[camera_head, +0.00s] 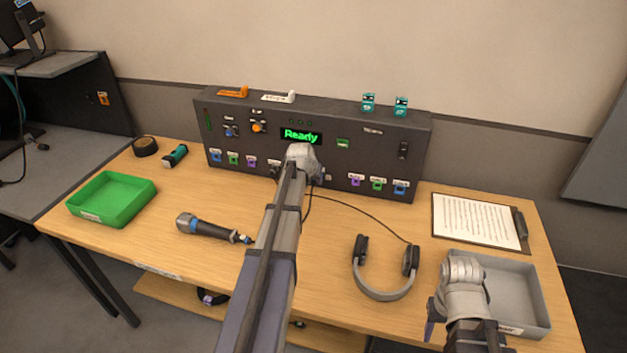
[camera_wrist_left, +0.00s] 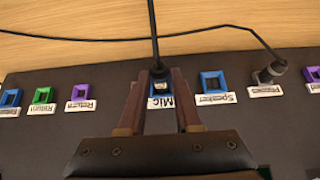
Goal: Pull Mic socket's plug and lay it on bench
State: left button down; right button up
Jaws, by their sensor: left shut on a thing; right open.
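In the left wrist view the Mic socket (camera_wrist_left: 163,101) has a blue frame and a white label reading Mic. My left gripper (camera_wrist_left: 160,76) is shut on a dark plug (camera_wrist_left: 157,68) in front of that socket, its cable running away to the top edge. I cannot tell whether the plug is still seated. In the head view my left arm and hand (camera_head: 302,157) hide the Mic socket and plug. The wooden bench (camera_head: 325,235) lies below the panel. My right gripper (camera_head: 436,312) is open and empty above the bench's right front, by the grey tray (camera_head: 542,290).
The dark panel (camera_head: 225,120) with a green Ready display stands at the back. Headphones (camera_head: 385,292) lie right of my left arm. A microphone (camera_head: 208,229), green tray (camera_head: 75,208), tape roll (camera_head: 145,146) and clipboard (camera_head: 475,220) are also on the bench. Bare wood lies in front of the panel.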

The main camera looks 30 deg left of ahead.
pick_arm(q)
jog(key=shift+s, duration=0.2)
jog(key=shift+s+d, duration=0.3)
jog(key=shift+s, duration=0.75)
jog(key=shift+s+d, duration=0.25)
jog(key=shift+s, duration=0.8)
